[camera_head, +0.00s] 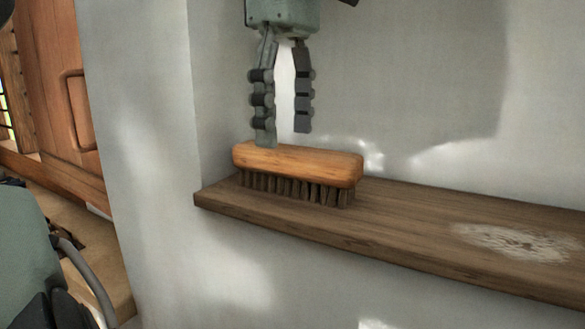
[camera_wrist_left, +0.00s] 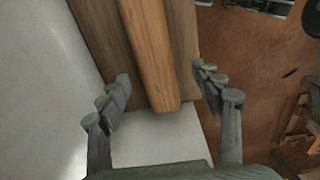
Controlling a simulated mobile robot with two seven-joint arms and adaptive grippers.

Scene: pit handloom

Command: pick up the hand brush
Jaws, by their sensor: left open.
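The hand brush (camera_head: 298,166) has a wooden back and dark bristles. It rests bristles down near the left end of a wooden shelf. My left gripper (camera_head: 284,138) is open and points down just above the brush. One fingertip overlaps the brush's top edge in the head view; I cannot tell whether it touches. In the left wrist view the brush (camera_wrist_left: 150,50) runs lengthwise between the two open fingers (camera_wrist_left: 162,88), with nothing held. My right gripper is not in view.
The shelf (camera_head: 400,225) runs along a pale wall (camera_head: 420,80) and carries a whitish patch (camera_head: 515,242) to the right of the brush. The shelf is otherwise clear there. A wooden panel with a handle (camera_head: 78,110) stands at the left.

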